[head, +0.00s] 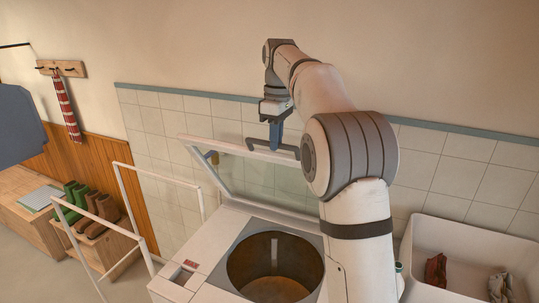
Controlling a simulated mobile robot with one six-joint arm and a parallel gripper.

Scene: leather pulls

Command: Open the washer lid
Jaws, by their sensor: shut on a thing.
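The white washer (203,258) stands at the lower middle with its round drum opening (275,268) uncovered. Its lid (195,152), a pale frame with a clear pane, is tilted up steeply in front of the tiled wall. My gripper (274,146) is at the lid's upper edge, shut on the lid. The exact contact is too small to make out. My arm hides the lid's right end and part of the washer's right side.
A white basin (465,235) with dark red and grey cloths is on the right. White rails (135,205) stand left of the washer.

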